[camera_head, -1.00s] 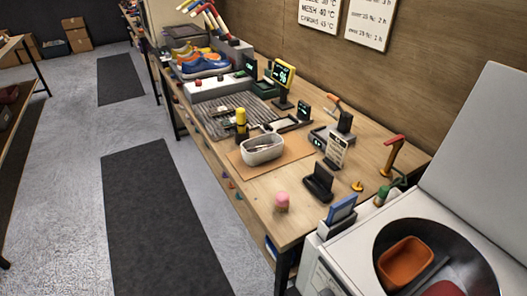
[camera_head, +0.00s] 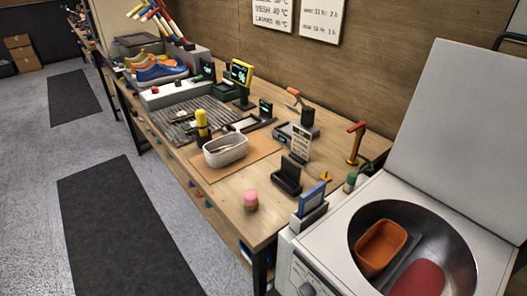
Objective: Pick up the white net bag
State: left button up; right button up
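I cannot make out a white net bag for certain in this view. A white tub (camera_head: 226,150) with something pale and thin inside stands on a brown mat (camera_head: 262,166) on the workbench. An open white top-loading machine (camera_head: 330,222) at the right has a dark drum holding an orange bin (camera_head: 381,247) and a red item (camera_head: 418,279). Neither of my grippers shows.
Dark floor mats (camera_head: 125,230) lie on the open grey floor at left.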

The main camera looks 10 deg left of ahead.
aim_at(220, 160)
jog(key=i+j+z, duration=0.1)
jog(key=z, duration=0.35)
jog(key=j+z, duration=0.2)
jog(key=z, duration=0.2)
jog(key=j+z, duration=0.2)
jog(key=z, duration=0.25)
jog(key=j+z, duration=0.2)
jog(key=z, duration=0.2)
jog(key=j+z, duration=0.2)
jog(key=j, duration=0.2)
jog(key=k+j+z, duration=0.15)
jog(key=j, duration=0.25)
jog(key=k+j+z, duration=0.2)
jog(key=j, duration=0.25)
jog(key=j+z, duration=0.2)
jog(key=j, duration=0.2)
jog(key=k+j+z, duration=0.2)
jog(key=j, duration=0.15)
